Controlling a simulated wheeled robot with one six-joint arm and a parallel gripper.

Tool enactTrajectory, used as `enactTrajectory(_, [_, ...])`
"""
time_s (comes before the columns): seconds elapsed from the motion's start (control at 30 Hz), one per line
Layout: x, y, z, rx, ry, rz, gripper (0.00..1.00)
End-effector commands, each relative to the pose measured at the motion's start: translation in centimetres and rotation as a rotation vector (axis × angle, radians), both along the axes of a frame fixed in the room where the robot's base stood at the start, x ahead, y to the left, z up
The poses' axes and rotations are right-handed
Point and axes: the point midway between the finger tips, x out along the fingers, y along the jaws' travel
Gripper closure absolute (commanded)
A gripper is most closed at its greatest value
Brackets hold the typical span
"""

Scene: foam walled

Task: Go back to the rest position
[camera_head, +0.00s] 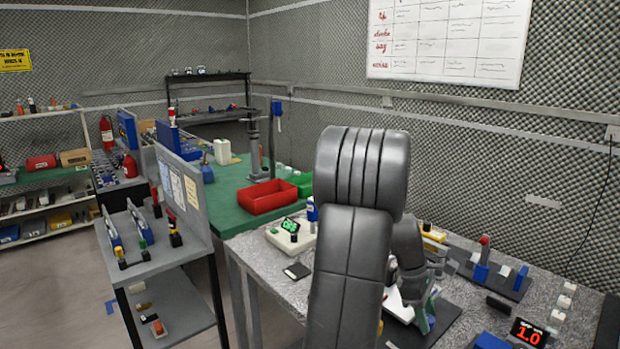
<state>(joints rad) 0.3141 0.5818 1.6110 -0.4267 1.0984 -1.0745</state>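My grey arm stands folded in the middle of the view, with its big ribbed joint high and its links in front of the workbench. Beyond it, the far part of my arm comes down on the right toward the bench. My gripper (428,308) seems to be at its lower end, low over a dark mat, but it is small and partly hidden by my own arm. A white and green object (402,306) shows close beside it. I cannot tell whether they touch or whether the fingers are open or shut.
The speckled grey workbench (262,256) holds a pale device with a green display (290,227), blue fixtures (481,272) and a red-digit display (528,333). Behind are a red bin (267,196) and a green bench top (228,188). A shelf cart (165,262) stands left; open floor lies beyond it.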

Motion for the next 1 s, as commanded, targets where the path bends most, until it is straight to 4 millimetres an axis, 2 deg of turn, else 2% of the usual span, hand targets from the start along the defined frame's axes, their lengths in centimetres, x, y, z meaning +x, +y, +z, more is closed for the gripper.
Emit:
enactTrajectory(0.3, [-0.2,0.1,-0.4,-0.001,-0.002,0.284,0.61])
enactTrajectory(0.6, [-0.3,0.1,-0.2,-0.002,-0.001,0.495,0.61])
enactTrajectory(0.8, [-0.2,0.7,1.5,-0.001,-0.002,0.511,0.61])
enactTrajectory(1.0, [-0.2,0.8,1.8,0.000,0.000,0.508,0.61])
